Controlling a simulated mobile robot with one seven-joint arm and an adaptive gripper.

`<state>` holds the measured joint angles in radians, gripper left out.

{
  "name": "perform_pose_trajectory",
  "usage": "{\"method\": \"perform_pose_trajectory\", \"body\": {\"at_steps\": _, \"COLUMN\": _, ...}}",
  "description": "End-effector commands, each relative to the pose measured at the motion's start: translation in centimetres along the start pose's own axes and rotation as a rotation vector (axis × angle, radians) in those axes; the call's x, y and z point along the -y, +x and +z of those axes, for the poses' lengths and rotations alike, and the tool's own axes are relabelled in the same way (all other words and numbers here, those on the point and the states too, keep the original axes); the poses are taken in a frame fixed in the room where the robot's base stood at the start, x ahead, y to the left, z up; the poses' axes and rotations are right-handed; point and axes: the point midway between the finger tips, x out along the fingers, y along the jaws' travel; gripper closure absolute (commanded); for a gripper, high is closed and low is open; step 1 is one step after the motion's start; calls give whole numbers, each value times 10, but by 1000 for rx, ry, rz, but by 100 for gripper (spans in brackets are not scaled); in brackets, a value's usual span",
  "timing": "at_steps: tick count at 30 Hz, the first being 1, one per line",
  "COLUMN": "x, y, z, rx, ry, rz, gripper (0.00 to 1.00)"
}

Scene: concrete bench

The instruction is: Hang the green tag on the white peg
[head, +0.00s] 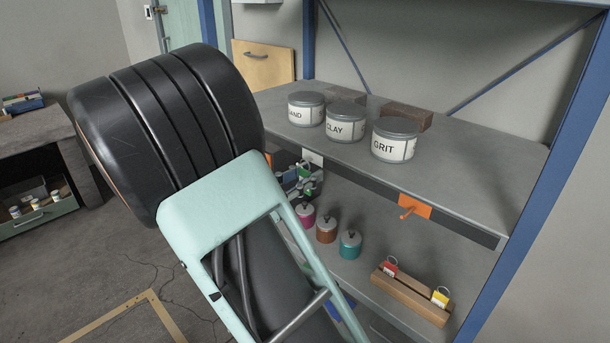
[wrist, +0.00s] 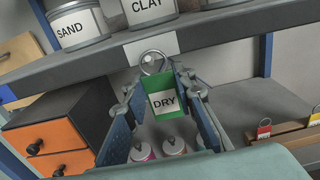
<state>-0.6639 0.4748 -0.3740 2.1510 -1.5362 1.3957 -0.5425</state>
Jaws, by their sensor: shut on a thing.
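The green tag (wrist: 166,101), marked DRY, is between the two fingers of my gripper (wrist: 160,84) in the wrist view, with its metal ring (wrist: 153,62) at the top. The white peg's plate (wrist: 150,47) is on the shelf's front edge, right behind the ring. Whether the ring is around the peg or only in front of it, I cannot tell. In the head view, the white plate (head: 313,157) shows just above my gripper (head: 306,181), which is partly hidden by my arm. The tag is hardly visible there.
An orange peg (head: 414,207) is further right on the same shelf edge. SAND (head: 306,108), CLAY (head: 346,123) and GRIT (head: 395,140) tins stand above. Below are lidded jars (head: 326,229) and a wooden holder (head: 410,292) with red and yellow tags. An orange-fronted drawer unit (wrist: 60,140) stands left.

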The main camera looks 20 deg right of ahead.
Motion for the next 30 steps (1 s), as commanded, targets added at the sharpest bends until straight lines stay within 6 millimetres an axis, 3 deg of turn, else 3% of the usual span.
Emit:
{"method": "perform_pose_trajectory", "body": {"at_steps": 2, "x": 0, "y": 0, "z": 0, "rx": 0, "ry": 0, "rz": 0, "gripper": 87}}
{"method": "perform_pose_trajectory", "body": {"at_steps": 3, "x": 0, "y": 0, "z": 0, "rx": 0, "ry": 0, "rz": 0, "gripper": 72}}
{"method": "perform_pose_trajectory", "body": {"at_steps": 8, "x": 0, "y": 0, "z": 0, "rx": 0, "ry": 0, "rz": 0, "gripper": 55}}
{"method": "perform_pose_trajectory", "body": {"at_steps": 20, "x": -1, "y": -10, "z": 0, "rx": -1, "ry": 1, "rz": 2, "gripper": 55}}
{"method": "perform_pose_trajectory", "body": {"at_steps": 30, "x": -1, "y": -78, "z": 0, "rx": -1, "ry": 1, "rz": 5, "gripper": 55}}
